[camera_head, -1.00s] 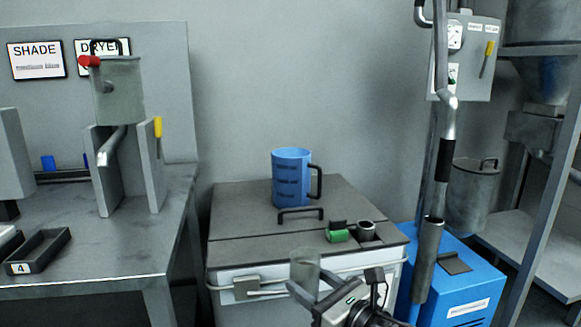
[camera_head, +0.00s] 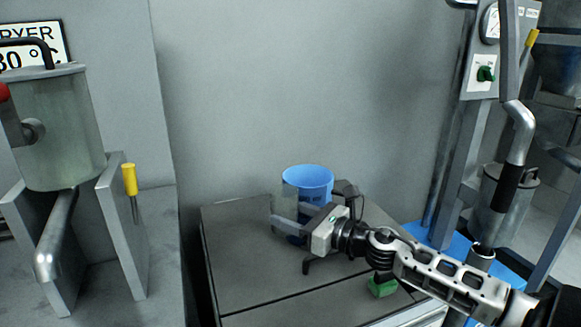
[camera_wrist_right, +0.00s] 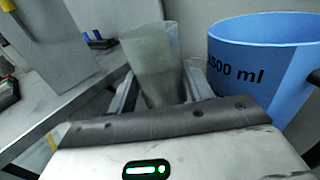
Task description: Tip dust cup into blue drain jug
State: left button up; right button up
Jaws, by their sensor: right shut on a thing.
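The blue drain jug (camera_head: 309,182) stands upright on the grey cabinet lid. My right gripper (camera_head: 292,222) is in front of the jug and is shut on the clear grey dust cup (camera_head: 284,206). The dust cup, between the fingers in the right wrist view (camera_wrist_right: 152,55), stands slightly tilted in that picture, to the left of the jug. The cup's contents cannot be made out. My left gripper is not in view.
The grey cabinet lid (camera_head: 235,265) has free room left of the jug. A green object (camera_head: 382,287) lies on its right part, below my right arm.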

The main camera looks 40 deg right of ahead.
aim_at(297, 189)
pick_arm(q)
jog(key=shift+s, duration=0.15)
pick_arm(e)
jog(key=shift+s+r, duration=0.1)
jog(key=shift+s, duration=0.05)
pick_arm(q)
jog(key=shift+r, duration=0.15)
